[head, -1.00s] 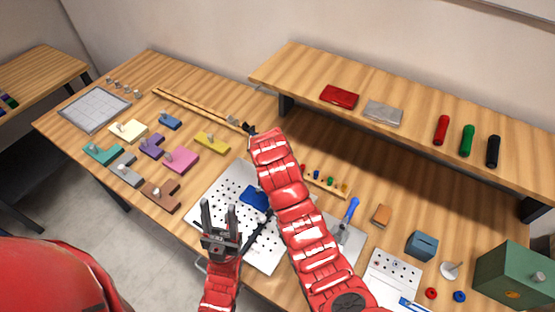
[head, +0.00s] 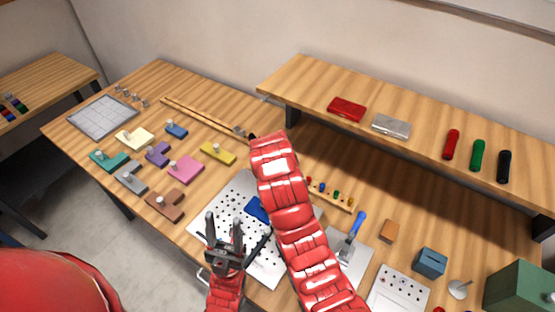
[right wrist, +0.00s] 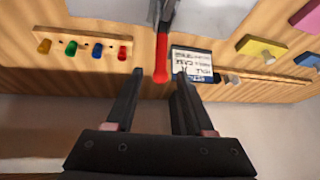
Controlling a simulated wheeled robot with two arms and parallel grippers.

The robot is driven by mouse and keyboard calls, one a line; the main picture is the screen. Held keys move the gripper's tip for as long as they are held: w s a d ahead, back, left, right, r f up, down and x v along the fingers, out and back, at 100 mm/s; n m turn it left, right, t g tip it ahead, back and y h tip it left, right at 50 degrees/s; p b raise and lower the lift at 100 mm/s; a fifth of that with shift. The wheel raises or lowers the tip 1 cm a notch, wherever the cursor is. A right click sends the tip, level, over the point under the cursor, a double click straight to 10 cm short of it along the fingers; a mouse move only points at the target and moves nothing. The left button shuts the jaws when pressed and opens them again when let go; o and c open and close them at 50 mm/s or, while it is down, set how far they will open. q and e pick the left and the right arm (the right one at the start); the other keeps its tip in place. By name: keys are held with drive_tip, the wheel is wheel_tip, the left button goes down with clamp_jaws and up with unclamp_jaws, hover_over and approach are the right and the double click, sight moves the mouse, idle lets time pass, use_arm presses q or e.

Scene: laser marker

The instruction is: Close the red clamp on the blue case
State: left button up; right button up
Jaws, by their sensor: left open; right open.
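The blue case (head: 256,208) lies on the perforated white plate (head: 232,190), partly covered by my right arm in the head view. In the right wrist view the case (right wrist: 193,60) shows a white label. The red clamp (right wrist: 161,58) shows there as an upright red handle beside the case. In the head view I cannot make out the clamp. My right gripper (right wrist: 158,72) is open, its fingertips on either side of the handle's lower end; I cannot tell whether they touch it. My left gripper (head: 224,216) is open and empty above the plate, near the case.
A peg strip (head: 330,192) and a blue-handled tool (head: 353,235) lie right of my right arm. Knobbed puzzle pieces, such as a yellow one (head: 218,153), lie to the left. A raised shelf (head: 420,139) runs along the back. A thin dark bar (head: 259,243) shows beside my left gripper.

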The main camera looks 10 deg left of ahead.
drive_tip(key=p+v, duration=0.9)
drive_tip(key=v, duration=0.1)
drive_tip(key=shift+r, duration=0.35)
drive_tip(key=shift+s+d, duration=0.1)
drive_tip(key=shift+s, duration=0.05)
